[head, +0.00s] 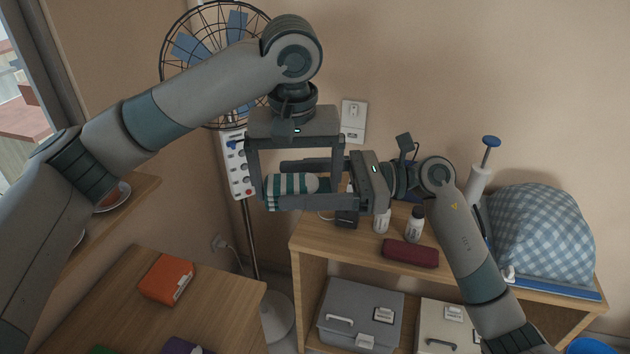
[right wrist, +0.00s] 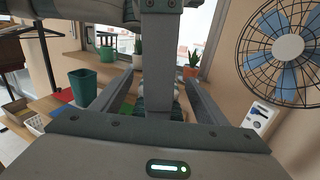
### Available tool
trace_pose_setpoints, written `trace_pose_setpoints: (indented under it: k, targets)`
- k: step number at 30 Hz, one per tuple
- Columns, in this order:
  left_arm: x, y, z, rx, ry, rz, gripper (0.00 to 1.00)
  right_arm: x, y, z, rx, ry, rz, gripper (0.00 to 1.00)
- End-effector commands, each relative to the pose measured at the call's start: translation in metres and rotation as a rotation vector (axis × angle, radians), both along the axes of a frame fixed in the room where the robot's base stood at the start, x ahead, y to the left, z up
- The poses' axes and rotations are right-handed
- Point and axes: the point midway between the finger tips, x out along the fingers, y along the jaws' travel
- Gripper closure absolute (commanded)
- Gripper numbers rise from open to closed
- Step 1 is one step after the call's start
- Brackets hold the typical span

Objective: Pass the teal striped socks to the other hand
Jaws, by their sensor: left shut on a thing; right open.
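The teal and white striped socks (head: 288,183) are rolled into a bundle and held in the air between the downward fingers of my left gripper (head: 295,186). My right gripper (head: 300,184) comes in from the right with its fingers pointing left. It is open, one finger passing behind or above the socks and the other below them; I cannot tell whether they touch. In the right wrist view, a finger of my left gripper (right wrist: 160,75) stands between my right gripper's open fingers (right wrist: 160,98) and hides most of the socks.
A wooden shelf (head: 330,245) below holds bottles, a dark red case (head: 410,253) and a blue checked bundle (head: 542,232). A fan (head: 215,55) and a power strip (head: 238,165) stand behind. An orange box (head: 166,279) lies on the left table (head: 120,325).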

Motion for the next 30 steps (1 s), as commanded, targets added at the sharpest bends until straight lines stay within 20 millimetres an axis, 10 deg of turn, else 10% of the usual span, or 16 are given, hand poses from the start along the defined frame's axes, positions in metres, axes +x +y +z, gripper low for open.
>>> trace_pose_setpoints:
  k: [11,16,17,19,30]
  targets:
    - [0.0000,-0.0001,0.0001,0.000,0.000,0.000,0.30,0.0001,0.0033,0.0001,0.000,-0.001,0.000,0.35]
    - [0.0000,-0.0001,0.0001,0.000,0.000,0.000,0.30,0.0001,0.0031,0.0002,0.000,-0.001,-0.001,0.76]
    - [-0.0001,-0.0001,0.0001,0.000,0.000,0.000,0.30,0.0002,0.0031,0.0002,0.000,-0.001,-0.001,0.77]
    - [-0.0001,-0.0001,0.0001,0.000,0.000,0.000,0.00,0.0002,0.0030,0.0003,0.000,-0.001,-0.001,0.77]
    - [-0.0003,-0.0002,0.0040,0.000,-0.001,0.000,0.00,0.0002,0.0030,0.0003,0.000,-0.001,-0.001,0.77]
